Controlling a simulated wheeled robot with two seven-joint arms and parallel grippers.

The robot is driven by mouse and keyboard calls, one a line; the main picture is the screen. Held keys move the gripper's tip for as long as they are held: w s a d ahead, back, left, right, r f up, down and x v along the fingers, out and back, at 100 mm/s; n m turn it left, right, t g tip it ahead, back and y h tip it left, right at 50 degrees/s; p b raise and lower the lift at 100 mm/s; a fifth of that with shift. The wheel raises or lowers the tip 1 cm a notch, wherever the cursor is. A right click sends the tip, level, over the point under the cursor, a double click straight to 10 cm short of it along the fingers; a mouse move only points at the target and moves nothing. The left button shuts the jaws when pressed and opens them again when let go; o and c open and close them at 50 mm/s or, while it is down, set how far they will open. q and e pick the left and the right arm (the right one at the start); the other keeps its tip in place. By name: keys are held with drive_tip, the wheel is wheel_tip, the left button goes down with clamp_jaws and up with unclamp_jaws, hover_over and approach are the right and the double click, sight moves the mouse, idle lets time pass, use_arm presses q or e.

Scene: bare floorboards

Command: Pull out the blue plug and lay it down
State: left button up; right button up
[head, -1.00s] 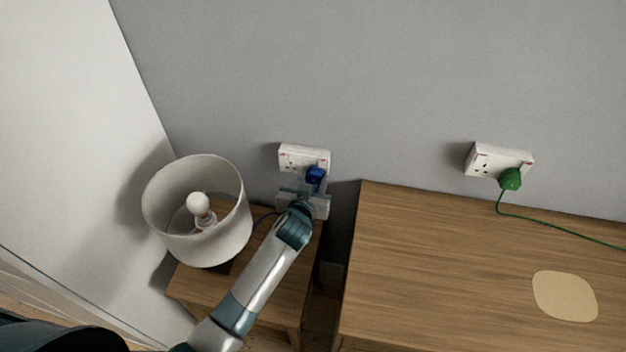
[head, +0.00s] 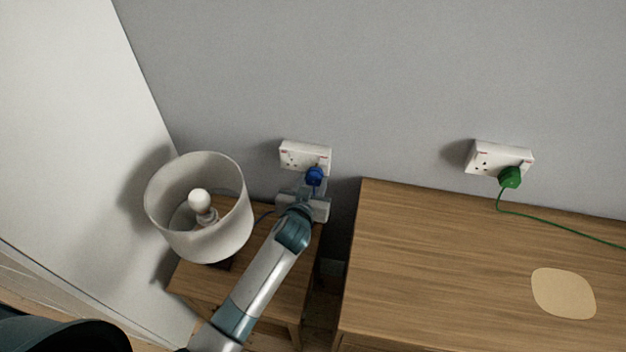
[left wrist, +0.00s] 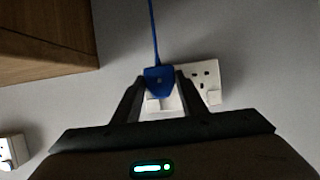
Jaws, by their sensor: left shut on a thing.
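The blue plug (head: 314,176) is at the lower right part of the left white wall socket (head: 292,158). My left gripper (head: 315,188) reaches up from below, shut on the plug. In the left wrist view, the gripper's fingers (left wrist: 159,84) stand on both sides of the blue plug (left wrist: 159,76). Its blue cord (left wrist: 153,30) runs to the top of that view. The socket (left wrist: 209,82) shows behind. Whether the plug's pins are clear of the socket is hidden. My right gripper is not in view.
A lamp (head: 232,225) stands on the small wooden table (head: 270,280) at left. A larger wooden table (head: 440,260) at right has a pale flat patch (head: 564,293) and much bare top. A green plug (head: 510,177) sits in the right socket (head: 483,158).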

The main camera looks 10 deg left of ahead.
sight(313, 184)
use_arm(q)
drive_tip(key=shift+s+p, duration=0.4)
drive_tip(key=shift+s, duration=0.65)
idle(0.6)
drive_tip(key=shift+s, duration=0.5)
drive_tip(key=shift+s+p, duration=0.6)
drive_tip(key=shift+s, duration=1)
drive_tip(key=shift+d, duration=0.1)
